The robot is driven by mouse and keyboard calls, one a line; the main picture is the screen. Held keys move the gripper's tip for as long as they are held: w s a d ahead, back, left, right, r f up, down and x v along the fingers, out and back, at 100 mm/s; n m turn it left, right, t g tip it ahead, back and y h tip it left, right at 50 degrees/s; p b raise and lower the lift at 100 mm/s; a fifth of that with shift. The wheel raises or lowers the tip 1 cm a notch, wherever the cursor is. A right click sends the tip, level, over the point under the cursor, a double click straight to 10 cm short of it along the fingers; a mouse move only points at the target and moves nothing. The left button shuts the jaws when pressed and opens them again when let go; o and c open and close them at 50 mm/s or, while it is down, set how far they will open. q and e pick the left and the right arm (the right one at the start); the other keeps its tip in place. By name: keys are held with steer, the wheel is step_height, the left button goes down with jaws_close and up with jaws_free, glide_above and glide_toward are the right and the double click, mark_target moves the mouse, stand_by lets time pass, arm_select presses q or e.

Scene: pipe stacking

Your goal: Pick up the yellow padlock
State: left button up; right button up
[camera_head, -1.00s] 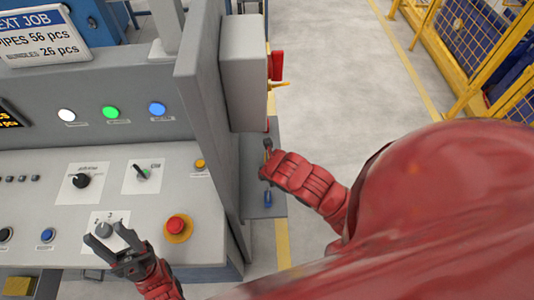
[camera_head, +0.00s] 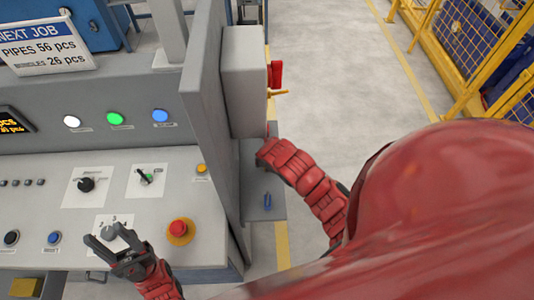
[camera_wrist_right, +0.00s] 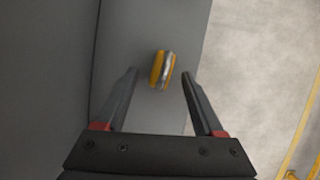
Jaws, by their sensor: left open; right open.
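The yellow padlock (camera_wrist_right: 158,67), with a silvery shackle, lies on a grey shelf (camera_wrist_right: 140,105) in the right wrist view. My right gripper (camera_wrist_right: 160,74) is open. Its two dark fingers point toward the padlock, which shows in the gap near their tips; I see no contact. In the head view my right arm (camera_head: 305,180) reaches over the shelf beside the cabinet, and its fingers and the padlock are hidden. My left gripper (camera_head: 107,243) is open and empty over the lower front of the control panel, near a grey knob.
A grey cabinet wall (camera_head: 212,130) stands just left of the shelf. Open floor (camera_head: 340,60) lies to the right, with yellow fencing beyond.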

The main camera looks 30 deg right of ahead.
jaws_close()
stand_by(0.3)
steer(key=shift+r, duration=0.1)
